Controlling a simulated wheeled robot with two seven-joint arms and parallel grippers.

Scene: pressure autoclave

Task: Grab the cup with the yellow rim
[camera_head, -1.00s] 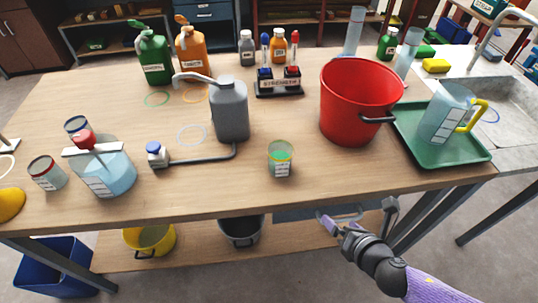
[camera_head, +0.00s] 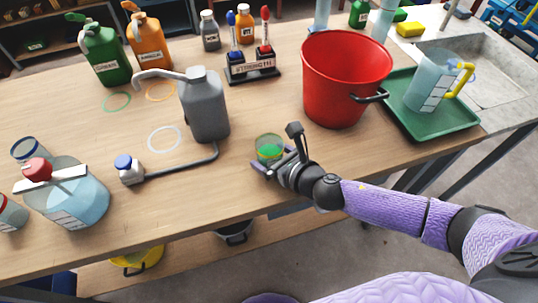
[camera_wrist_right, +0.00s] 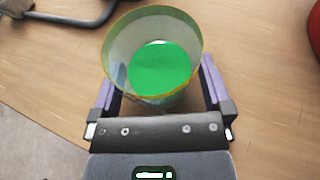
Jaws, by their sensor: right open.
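The cup with the yellow rim (camera_head: 269,146) stands upright on the wooden table near its front edge. It is clear and holds green liquid. In the right wrist view the cup (camera_wrist_right: 152,62) is between the fingers of my right gripper, with its rim towards the camera. My right gripper (camera_head: 276,163) is at the table's front edge, around the near side of the cup. It is open, with one finger (camera_wrist_right: 106,95) left of the cup and the other (camera_wrist_right: 210,85) right of it. The gripper hides the cup's lower part in the head view. My left gripper is not in view.
A red bucket (camera_head: 345,80) stands right of the cup, beside a green tray (camera_head: 430,130) with a yellow-handled jug (camera_head: 432,80). A grey can (camera_head: 204,105) with a long spout is to the left. A bent grey bar (camera_head: 180,168) lies left of the cup.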

